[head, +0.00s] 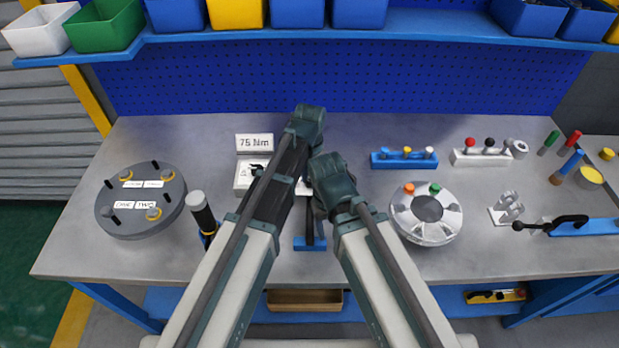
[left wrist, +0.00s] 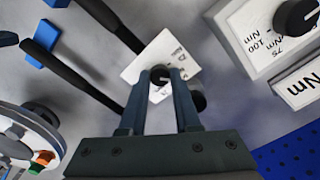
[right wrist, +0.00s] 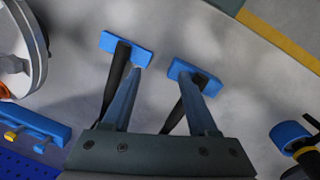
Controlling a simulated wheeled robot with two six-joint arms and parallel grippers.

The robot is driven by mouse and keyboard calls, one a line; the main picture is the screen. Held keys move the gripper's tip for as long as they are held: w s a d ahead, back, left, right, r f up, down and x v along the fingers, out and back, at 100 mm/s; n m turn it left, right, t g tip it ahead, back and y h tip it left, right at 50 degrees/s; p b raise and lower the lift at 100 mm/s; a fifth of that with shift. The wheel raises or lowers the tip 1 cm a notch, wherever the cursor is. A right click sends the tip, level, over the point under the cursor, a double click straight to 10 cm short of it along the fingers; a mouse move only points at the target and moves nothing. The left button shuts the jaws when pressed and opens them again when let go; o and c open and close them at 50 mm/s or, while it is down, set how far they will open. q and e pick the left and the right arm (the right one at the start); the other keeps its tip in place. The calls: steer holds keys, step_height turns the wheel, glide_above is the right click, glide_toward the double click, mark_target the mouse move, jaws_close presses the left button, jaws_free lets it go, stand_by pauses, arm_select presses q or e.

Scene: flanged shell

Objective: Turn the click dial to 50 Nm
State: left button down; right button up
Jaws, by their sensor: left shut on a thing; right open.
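My left gripper (left wrist: 160,78) is shut on a small black dial knob (left wrist: 160,73) with a white mark, on a tilted white plate (left wrist: 145,62) with partly readable lettering. A second black dial (left wrist: 297,14) sits on a white box (left wrist: 255,35) labelled with Nm values including 75 and 100. In the head view this box (head: 243,177) is partly behind my left arm, below a sign (head: 254,143) reading "75 Nm". My right gripper (right wrist: 160,75) is open above two black rods with blue bases (right wrist: 125,45). Both fingertip pairs are hidden in the head view.
A grey round fixture (head: 140,200) stands at left beside an upright black-handled tool (head: 200,212). A silver flanged shell (head: 427,212) stands at right. Blue (head: 404,159) and white (head: 482,156) peg racks lie behind it. My two arms are close together over the bench middle.

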arm_select(q)
steer(key=shift+m, duration=0.6)
steer(key=c, duration=0.6)
jaws_free()
steer(key=shift+r, duration=0.15)
arm_select(e)
steer(key=shift+r, duration=0.15)
arm_select(q)
step_height(320, 180, up, 14)
steer(key=p, duration=1.4)
steer(key=shift+f, duration=0.2)
arm_select(e)
step_height(320, 180, up, 14)
steer(key=shift+f, duration=0.2)
